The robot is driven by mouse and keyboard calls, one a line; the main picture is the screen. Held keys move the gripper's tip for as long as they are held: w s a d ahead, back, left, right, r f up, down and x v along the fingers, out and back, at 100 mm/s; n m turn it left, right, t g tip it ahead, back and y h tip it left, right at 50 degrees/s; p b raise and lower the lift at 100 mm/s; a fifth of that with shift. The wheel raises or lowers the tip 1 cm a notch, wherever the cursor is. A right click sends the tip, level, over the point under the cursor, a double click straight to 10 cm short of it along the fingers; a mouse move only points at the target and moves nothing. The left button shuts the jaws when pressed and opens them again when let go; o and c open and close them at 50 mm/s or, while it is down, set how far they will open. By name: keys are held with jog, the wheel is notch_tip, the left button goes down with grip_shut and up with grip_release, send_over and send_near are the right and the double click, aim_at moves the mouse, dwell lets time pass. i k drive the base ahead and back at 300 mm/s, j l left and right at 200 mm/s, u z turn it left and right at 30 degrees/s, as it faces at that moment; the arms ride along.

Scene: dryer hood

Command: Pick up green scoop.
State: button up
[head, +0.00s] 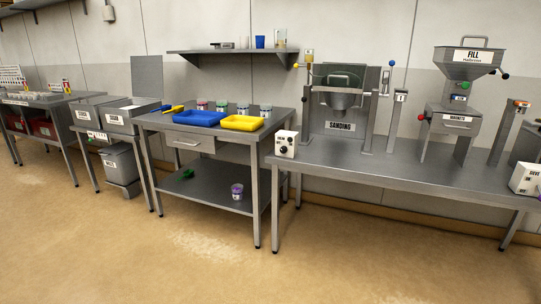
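A small green object (187,174), which looks like the green scoop, lies on the lower shelf of the middle steel table, towards its left side. It is too small to make out its exact shape or which way its handle points. The tabletop and drawer are above it. My gripper is not in view.
The middle table (205,130) carries a blue tray (199,118), a yellow tray (242,123) and several small jars. A purple-and-white cup (237,191) stands on its lower shelf (212,192). Machines stand on the right table (400,177). The floor (150,255) in front is clear.

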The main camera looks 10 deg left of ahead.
aim_at(190, 172)
jog(key=i+j+u, duration=0.15)
jog(key=i+u, duration=0.15)
jog(key=i, duration=0.4)
jog(key=i+u, duration=0.3)
jog(key=i, duration=0.4)
jog(key=i+l+u, duration=0.35)
jog(key=i, duration=0.35)
jog(key=i+j+u, duration=0.15)
jog(key=i+u, duration=0.15)
jog(key=i, duration=0.85)
jog(key=i+l+u, duration=0.15)
jog(key=i+u, duration=0.2)
jog(key=i, duration=0.8)
jog(key=i+l+u, duration=0.1)
jog(key=i, duration=0.5)
jog(key=i+l, duration=0.1)
jog(key=i, duration=0.55)
jog(key=u, duration=0.05)
